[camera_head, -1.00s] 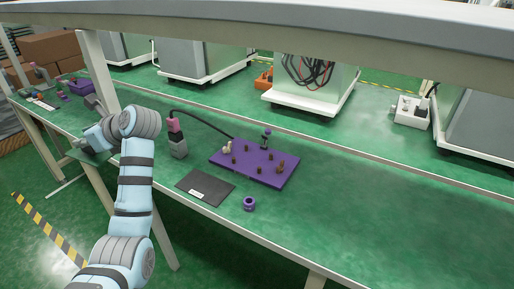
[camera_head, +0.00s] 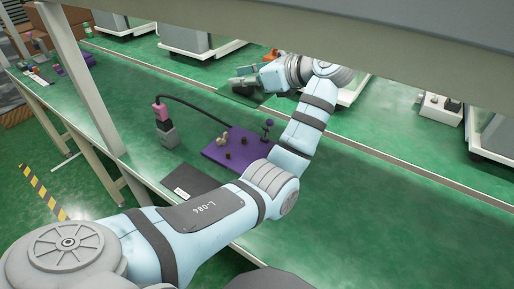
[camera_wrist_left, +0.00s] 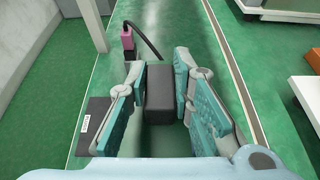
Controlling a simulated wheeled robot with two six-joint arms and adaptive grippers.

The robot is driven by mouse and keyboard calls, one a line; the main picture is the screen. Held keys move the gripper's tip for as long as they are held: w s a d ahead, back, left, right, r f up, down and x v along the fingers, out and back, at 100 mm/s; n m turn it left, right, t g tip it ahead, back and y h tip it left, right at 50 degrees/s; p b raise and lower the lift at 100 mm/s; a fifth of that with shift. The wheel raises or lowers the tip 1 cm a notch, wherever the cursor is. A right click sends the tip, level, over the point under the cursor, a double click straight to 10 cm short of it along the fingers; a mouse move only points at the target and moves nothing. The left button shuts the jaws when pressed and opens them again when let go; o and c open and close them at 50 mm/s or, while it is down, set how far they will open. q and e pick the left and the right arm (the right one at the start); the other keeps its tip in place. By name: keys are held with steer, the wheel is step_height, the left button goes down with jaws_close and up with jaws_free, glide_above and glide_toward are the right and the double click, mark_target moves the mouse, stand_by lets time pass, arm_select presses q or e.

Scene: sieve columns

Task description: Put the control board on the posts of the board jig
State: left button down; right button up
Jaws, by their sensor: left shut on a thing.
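My left gripper (camera_head: 244,82) is shut on the control board (camera_head: 242,98), a thin dark green plate held in the air, beyond the jig in the head view. In the left wrist view a dark block (camera_wrist_left: 160,88) shows between the teal fingers; the board's outline is hard to tell from the green table there. The board jig (camera_head: 215,155) is a purple plate with short brown posts. My left arm hides its near right part. Board and jig are apart. My right gripper is in neither view.
A pink and grey upright device (camera_head: 165,128) stands left of the jig, with a black cable arching over towards it. A black labelled mat (camera_head: 185,178) lies at the near edge. An overhead beam (camera_head: 430,65) crosses the top right. The table right of the jig is clear.

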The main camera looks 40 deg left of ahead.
arm_select(q)
steer(key=f+b, duration=0.1)
steer(key=f, duration=0.5)
steer(key=f+b, duration=0.1)
steer(key=f, duration=0.5)
steer(key=f+b, duration=0.1)
steer(key=f, duration=0.6)
steer(key=shift+s+d+b, duration=0.2)
steer(key=shift+d+b, duration=0.15)
steer(key=shift+f, duration=0.25)
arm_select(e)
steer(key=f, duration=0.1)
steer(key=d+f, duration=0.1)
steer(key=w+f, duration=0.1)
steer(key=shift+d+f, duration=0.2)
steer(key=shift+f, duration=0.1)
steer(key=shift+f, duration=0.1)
arm_select(q)
steer(key=shift+f, duration=0.1)
steer(key=c, duration=1.4)
jaws_free()
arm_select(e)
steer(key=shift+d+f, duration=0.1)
